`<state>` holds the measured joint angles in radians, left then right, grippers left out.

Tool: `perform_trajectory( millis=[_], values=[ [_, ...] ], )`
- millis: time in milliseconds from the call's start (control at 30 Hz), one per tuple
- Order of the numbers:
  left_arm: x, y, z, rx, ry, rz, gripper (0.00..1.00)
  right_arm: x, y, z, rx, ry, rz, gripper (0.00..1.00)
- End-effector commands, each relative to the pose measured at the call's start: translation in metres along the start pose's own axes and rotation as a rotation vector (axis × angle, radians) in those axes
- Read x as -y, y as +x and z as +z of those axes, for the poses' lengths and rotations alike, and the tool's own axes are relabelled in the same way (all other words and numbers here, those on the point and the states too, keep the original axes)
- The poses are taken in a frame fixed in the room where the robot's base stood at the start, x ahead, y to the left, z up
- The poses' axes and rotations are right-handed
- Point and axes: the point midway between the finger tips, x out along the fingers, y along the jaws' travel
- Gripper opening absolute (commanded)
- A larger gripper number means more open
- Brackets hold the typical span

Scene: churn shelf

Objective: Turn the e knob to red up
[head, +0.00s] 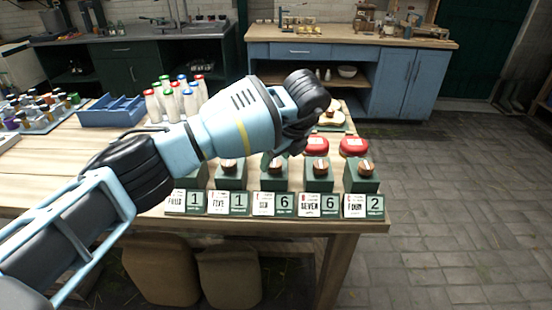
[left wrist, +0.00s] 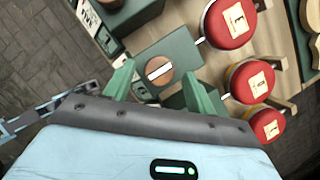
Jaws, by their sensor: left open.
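Several green boxes with round copper knobs stand in a row along the table's front edge. One knob (left wrist: 159,72) with a white line across it shows between my left gripper's fingertips in the left wrist view. My left gripper (left wrist: 160,78) is open and points at it; I cannot tell whether it touches. In the head view my left gripper (head: 297,138) is over the row, its fingers mostly hidden. Red round caps (head: 354,146) stand behind the boxes; one (left wrist: 229,28) carries a cream tag. I cannot read which one is e.
Number cards (head: 363,206) line the table's front edge. White bottles with coloured caps (head: 172,104) and a blue tray (head: 110,111) are at the table's back left. A blue cabinet (head: 395,82) stands behind; the paved floor at right is clear.

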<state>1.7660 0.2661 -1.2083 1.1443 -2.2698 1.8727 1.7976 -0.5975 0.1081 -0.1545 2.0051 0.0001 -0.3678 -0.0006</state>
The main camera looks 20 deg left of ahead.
Motion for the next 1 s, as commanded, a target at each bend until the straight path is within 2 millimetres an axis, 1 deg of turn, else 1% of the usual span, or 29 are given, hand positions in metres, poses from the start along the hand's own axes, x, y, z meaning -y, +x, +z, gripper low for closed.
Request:
perform_trajectory(
  millis=[33,100,300,467,600,867,967,1000],
  values=[
    [0.001,-0.01,0.0,0.001,0.0,-0.006,0.56,0.0,0.0,-0.001,-0.001,0.0,0.0,0.36],
    [0.001,-0.021,0.0,0.002,0.0,-0.005,0.56,0.0,0.0,-0.001,-0.002,0.0,0.0,0.36],
    [0.001,-0.051,0.0,0.001,0.001,-0.005,0.56,0.0,0.0,-0.002,-0.004,-0.001,0.0,0.36],
    [0.0,-0.064,0.0,0.0,0.0,-0.003,0.56,0.0,0.001,-0.003,-0.005,-0.001,0.0,0.36],
    [0.0,-0.067,0.0,0.0,0.0,-0.002,0.56,0.0,0.001,-0.003,-0.005,-0.001,0.0,0.36],
    [0.0,-0.065,-0.003,-0.008,0.008,-0.003,0.56,0.0,0.001,-0.003,-0.006,-0.001,0.0,0.36],
    [0.002,-0.054,-0.02,-0.064,0.055,-0.014,0.56,0.0,0.0,-0.004,-0.008,-0.001,0.0,0.36],
    [0.002,-0.048,-0.033,-0.108,0.091,-0.024,0.56,0.0,0.0,-0.005,-0.01,-0.001,0.0,0.36]
  ],
)
